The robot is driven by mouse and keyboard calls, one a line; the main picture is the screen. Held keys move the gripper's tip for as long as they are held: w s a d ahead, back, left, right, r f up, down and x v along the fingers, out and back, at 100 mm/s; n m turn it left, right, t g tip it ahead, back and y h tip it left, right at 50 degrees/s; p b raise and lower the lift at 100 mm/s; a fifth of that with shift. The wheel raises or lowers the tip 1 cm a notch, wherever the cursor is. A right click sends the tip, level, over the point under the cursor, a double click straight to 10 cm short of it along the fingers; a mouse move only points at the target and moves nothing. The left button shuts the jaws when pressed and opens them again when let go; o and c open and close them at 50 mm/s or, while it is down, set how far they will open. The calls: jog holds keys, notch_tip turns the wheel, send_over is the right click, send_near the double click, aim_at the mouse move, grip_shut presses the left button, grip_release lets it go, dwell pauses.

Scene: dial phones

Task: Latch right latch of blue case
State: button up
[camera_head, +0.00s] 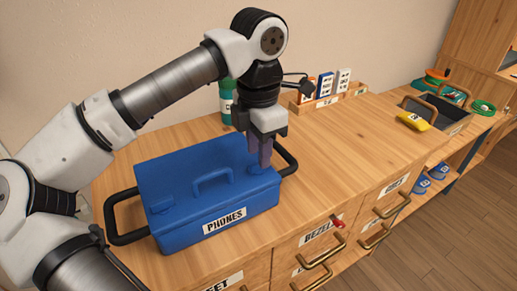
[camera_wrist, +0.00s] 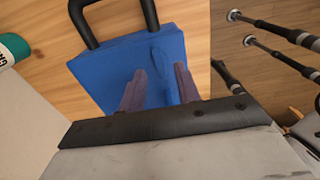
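The blue case (camera_head: 208,183) stands on the wooden counter with its lid down and a PHONES label on its front. Its right latch (camera_head: 257,171) is a small blue piece at the right front of the lid, partly hidden by my fingers. In the wrist view a faint blue oval shape, seemingly the latch (camera_wrist: 158,62), lies just beyond my fingertips. My gripper (camera_head: 261,163) points down over this right end of the case. In the wrist view my gripper (camera_wrist: 159,72) has its two purple-grey fingers apart with nothing held between them. I cannot tell whether they touch the case.
Black side handles (camera_head: 122,238) stick out from the case's ends. A green bottle (camera_head: 227,103) stands behind it. A wooden rack of cards (camera_head: 327,101) is at the back. A grey bin (camera_head: 447,112) with a yellow item is far right. The counter right of the case is clear.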

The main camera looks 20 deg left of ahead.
notch_tip(320, 180, up, 12)
jog(key=p, duration=0.7)
jog(key=shift+f, duration=0.2)
